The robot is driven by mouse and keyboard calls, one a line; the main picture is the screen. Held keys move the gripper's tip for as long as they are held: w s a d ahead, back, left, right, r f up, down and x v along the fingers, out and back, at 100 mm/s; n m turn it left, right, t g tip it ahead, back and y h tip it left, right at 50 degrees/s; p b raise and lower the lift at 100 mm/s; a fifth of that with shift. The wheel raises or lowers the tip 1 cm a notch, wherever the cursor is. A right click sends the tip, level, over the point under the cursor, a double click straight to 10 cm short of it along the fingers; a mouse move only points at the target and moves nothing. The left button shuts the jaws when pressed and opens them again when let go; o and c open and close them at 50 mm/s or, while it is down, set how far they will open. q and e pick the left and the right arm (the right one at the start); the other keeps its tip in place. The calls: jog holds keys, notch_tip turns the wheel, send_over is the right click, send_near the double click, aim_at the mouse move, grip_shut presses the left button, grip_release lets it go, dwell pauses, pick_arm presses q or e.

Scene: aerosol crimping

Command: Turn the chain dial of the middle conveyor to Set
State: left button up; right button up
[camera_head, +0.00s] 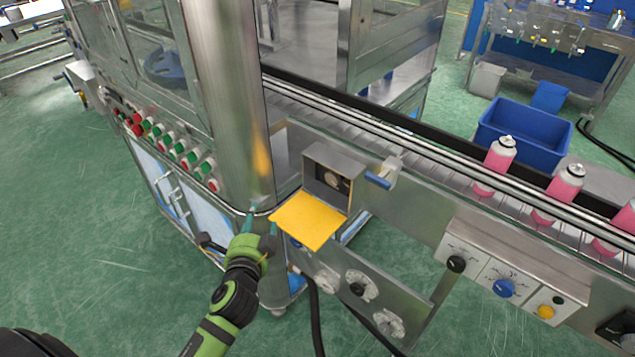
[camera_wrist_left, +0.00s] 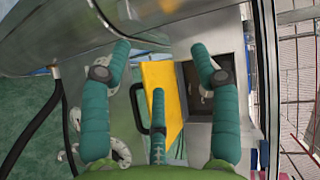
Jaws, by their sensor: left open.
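A grey box (camera_head: 340,156) on the conveyor side has its yellow flap (camera_head: 308,218) hanging open, with a round dial (camera_head: 332,179) inside. The flap also shows in the left wrist view (camera_wrist_left: 160,75), where the box interior (camera_wrist_left: 197,88) is dark. Several white-plated dials (camera_head: 358,288) sit on a lower plate. I cannot tell which dial is the chain dial, and no setting is readable. My left gripper (camera_head: 262,226) is open and empty, just left of the flap. In the left wrist view its teal fingers (camera_wrist_left: 160,50) are spread, with the flap beyond them. My right gripper is not in view.
A blue handle (camera_head: 378,180) juts out right of the box. A control panel (camera_head: 477,262) with a blue knob is further right. Pink cans (camera_head: 495,165) stand on the conveyor. Black cables hang below.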

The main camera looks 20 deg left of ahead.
aim_at(330, 178)
pick_arm(q)
jog(key=w+d+r+m+t+h, duration=0.1)
jog(key=w+m, duration=0.1)
jog(key=m, duration=0.2)
jog(key=w+d+r+m+t+h, duration=0.1)
jog(key=w+r+m+h, duration=0.1)
jog(key=m, duration=0.2)
jog(key=w+d+r+m+t+h, duration=0.1)
jog(key=w+m+t, duration=0.1)
jog(key=m, duration=0.1)
jog(key=shift+w+d+r+m+h, duration=0.15)
jog(key=shift+w+d+m+h, duration=0.15)
jog(key=shift+d+m, duration=0.1)
jog(key=w+d+m+h, duration=0.1)
jog(key=m+h, duration=0.1)
jog(key=m, duration=0.1)
jog(key=d+f+m+g+h, duration=0.1)
jog(key=d+m+h, duration=0.1)
jog(key=m, duration=0.2)
jog(key=w+d+f+m+h, duration=0.1)
jog(key=m+h, duration=0.1)
jog(key=m, duration=0.2)
jog(key=shift+w+d+g, duration=0.25)
jog(key=shift+w+g, duration=0.05)
jog(key=shift+w+d+m+h, duration=0.2)
jog(key=shift+m+h, duration=0.1)
jog(key=shift+m, duration=0.1)
jog(key=x, duration=0.6)
jog(key=shift+w+d, duration=0.1)
jog(key=shift+w, duration=0.2)
